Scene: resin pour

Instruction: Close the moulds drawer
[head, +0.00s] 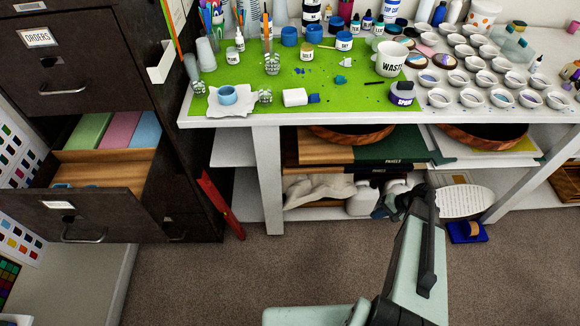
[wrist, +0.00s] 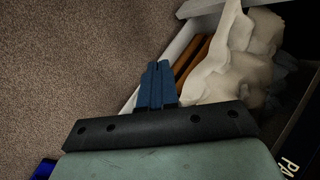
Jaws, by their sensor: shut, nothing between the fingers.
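A drawer (head: 115,222) of the dark filing cabinet stands pulled out at the left in the head view. It has a curved metal handle (head: 85,237) and a white label too small to read. Green, pink and blue items show at its back, behind a wooden divider. My gripper (head: 379,211) is far to the right of the drawer, low in front of the workbench's lower shelf. In the wrist view its blue fingers (wrist: 155,85) are together and empty, near a crumpled pale cloth. The drawer is not in the wrist view.
The workbench (head: 330,118) carries a green mat, jars, a waste cup and many small white dishes. Its shelf holds boards, bowls and the crumpled cloth (head: 318,190). A red bar (head: 222,205) leans beside the cabinet. The carpet (head: 200,285) between cabinet and arm is clear.

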